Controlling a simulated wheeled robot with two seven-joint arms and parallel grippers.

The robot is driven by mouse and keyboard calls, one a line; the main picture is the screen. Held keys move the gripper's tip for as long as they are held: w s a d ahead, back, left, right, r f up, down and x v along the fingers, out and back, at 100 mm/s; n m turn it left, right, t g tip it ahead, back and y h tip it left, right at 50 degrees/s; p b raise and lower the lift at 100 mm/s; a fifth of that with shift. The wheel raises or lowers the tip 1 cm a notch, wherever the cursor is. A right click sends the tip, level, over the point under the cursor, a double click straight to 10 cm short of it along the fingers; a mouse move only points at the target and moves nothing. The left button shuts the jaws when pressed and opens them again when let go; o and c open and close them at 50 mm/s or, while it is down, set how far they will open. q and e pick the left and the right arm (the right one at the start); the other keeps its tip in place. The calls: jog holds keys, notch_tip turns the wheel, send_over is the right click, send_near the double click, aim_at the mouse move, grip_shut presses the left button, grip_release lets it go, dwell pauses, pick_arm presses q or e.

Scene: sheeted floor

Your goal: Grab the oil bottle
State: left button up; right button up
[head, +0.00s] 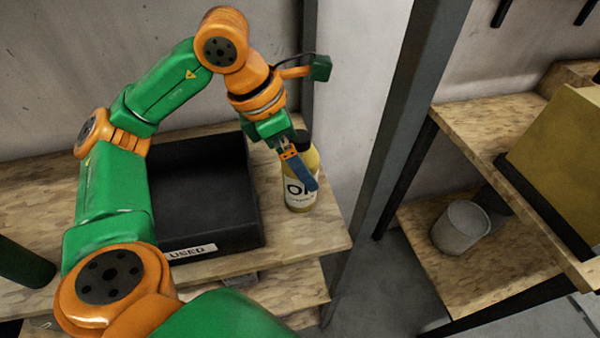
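The oil bottle (302,200), yellow with a dark cap and a white label showing a large "O", stands upright on the wooden shelf (322,235), near its right end. My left gripper (305,178) reaches down to it from above. One blue finger lies across the front of the bottle and covers part of the label. The other finger is hidden, so I cannot tell whether the gripper is open or closed on the bottle. My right gripper is not in view.
A black bin (205,243) labelled "USED" stands just left of the bottle. A dark post (400,120) rises to the right. A lower shelf at right holds a grey bucket (460,228); a yellow box (560,150) sits above. A dark green cylinder (25,265) is at far left.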

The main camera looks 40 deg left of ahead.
pick_arm(q)
jog(key=shift+s, duration=0.15)
jog(key=c, duration=0.7)
jog(key=shift+r, duration=0.1)
grip_shut()
